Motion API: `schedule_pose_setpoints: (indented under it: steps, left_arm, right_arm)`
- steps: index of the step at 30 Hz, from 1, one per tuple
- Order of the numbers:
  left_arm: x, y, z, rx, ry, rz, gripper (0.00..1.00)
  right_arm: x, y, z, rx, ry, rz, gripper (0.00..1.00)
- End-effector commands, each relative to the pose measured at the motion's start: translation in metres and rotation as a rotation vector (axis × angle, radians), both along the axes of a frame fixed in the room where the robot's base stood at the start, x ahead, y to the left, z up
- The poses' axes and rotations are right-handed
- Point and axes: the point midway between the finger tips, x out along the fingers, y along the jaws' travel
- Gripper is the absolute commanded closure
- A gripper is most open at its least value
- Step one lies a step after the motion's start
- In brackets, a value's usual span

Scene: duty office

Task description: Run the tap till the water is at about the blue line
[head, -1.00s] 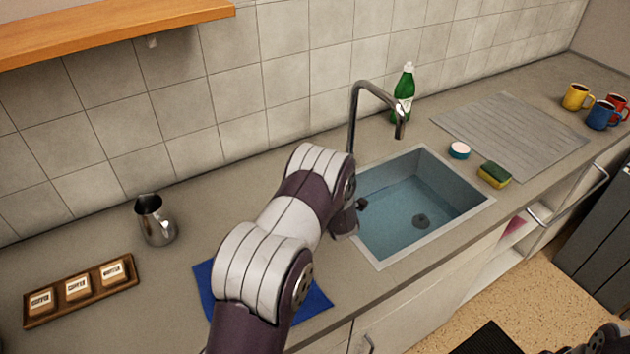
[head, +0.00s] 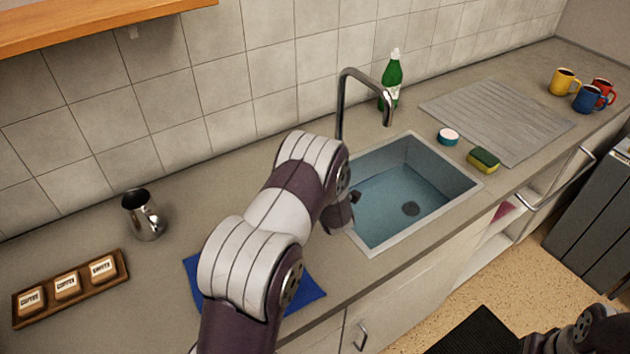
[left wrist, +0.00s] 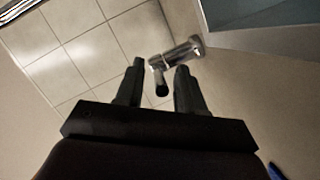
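The chrome tap (head: 342,105) rises behind the sink (head: 470,190), its spout pointing down over the basin. No stream shows below the spout. Bluish water (head: 385,205) covers the basin floor, and the dark drain shows through it. I cannot make out a blue line. My left gripper (head: 353,198) is at the sink's left rim, mostly hidden by my arm. In the left wrist view my left gripper (left wrist: 160,66) is open, with the tap's chrome body and dark-tipped lever (left wrist: 161,84) showing between its fingers; contact is unclear. My right gripper is out of view.
A green bottle (head: 391,82) stands behind the tap. A small round tub (head: 448,137) and a sponge (head: 484,160) lie right of the sink. A blue cloth (head: 305,290), steel jug (head: 145,215) and canister tray (head: 72,287) are on the left. Mugs (head: 564,82) stand far right.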

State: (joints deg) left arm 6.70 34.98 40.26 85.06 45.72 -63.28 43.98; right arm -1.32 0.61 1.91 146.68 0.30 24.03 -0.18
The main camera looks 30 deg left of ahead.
Motion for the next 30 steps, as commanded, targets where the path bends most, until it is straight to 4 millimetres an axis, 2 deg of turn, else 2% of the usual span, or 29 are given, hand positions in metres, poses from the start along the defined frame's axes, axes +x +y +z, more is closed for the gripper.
schedule_pose_setpoints:
  steps: [6,13,18,30]
  left_arm:
    - [-0.034,-0.039,0.009,0.000,-0.001,-0.004,0.62]
    - [-0.061,-0.069,0.019,0.000,-0.001,-0.003,0.62]
    - [-0.068,-0.076,0.022,0.001,-0.001,-0.001,0.62]
    - [-0.068,-0.075,0.022,0.000,0.000,0.000,0.62]
  right_arm:
    - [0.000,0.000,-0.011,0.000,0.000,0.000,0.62]
    - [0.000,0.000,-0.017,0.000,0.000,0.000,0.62]
    - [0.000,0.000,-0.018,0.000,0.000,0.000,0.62]
    - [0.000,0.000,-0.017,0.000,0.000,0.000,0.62]
